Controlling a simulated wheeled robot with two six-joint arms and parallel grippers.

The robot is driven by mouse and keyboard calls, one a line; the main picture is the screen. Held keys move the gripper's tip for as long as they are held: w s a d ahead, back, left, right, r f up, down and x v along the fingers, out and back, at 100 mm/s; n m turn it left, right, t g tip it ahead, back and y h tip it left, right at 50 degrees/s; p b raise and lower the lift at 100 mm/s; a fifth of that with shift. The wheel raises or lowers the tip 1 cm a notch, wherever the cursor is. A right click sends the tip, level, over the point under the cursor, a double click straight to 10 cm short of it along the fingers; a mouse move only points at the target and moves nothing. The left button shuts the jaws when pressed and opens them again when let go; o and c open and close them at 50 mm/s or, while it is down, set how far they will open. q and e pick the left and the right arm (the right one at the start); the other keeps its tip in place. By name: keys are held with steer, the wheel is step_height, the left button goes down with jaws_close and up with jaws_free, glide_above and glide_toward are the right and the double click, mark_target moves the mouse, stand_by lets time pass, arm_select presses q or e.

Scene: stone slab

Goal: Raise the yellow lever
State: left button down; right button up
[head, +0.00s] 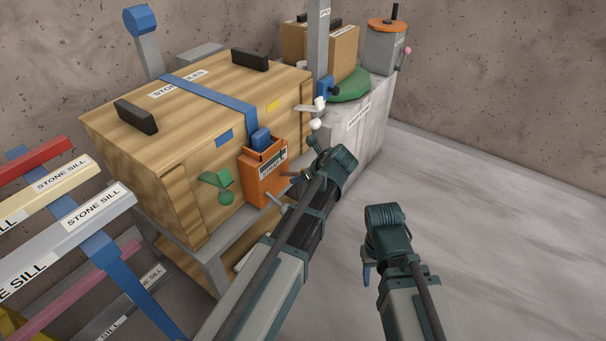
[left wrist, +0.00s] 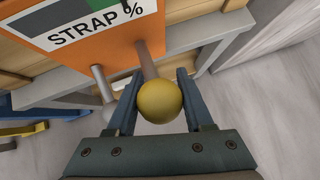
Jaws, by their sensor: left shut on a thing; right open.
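The yellow lever shows in the left wrist view as a round yellow knob (left wrist: 160,102) on a brown rod, which comes out of the orange box. The orange box (head: 256,184) labelled STRAP is on the front of the wooden crate; its panel (left wrist: 85,22) fills the top left of the left wrist view. My left gripper (head: 297,176) is at the box's right side, its two fingers shut on the knob. In the head view my gripper and arm hide the lever. My right gripper (head: 368,272) is open and empty, low over the floor, its fingers only partly visible.
A grey peg (left wrist: 103,84) sticks out left of the knob. A rack of stone sills (head: 70,215) stands at left. The floor (head: 500,220) at right is clear.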

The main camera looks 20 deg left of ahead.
arm_select(q)
steer(key=shift+w+a+r, duration=0.1)
steer(key=shift+r, duration=0.15)
arm_select(e)
steer(key=shift+r, duration=0.15)
arm_select(q)
steer(key=shift+c, duration=1.6)
jaws_free()
arm_select(e)
steer(key=shift+r, duration=0.1)
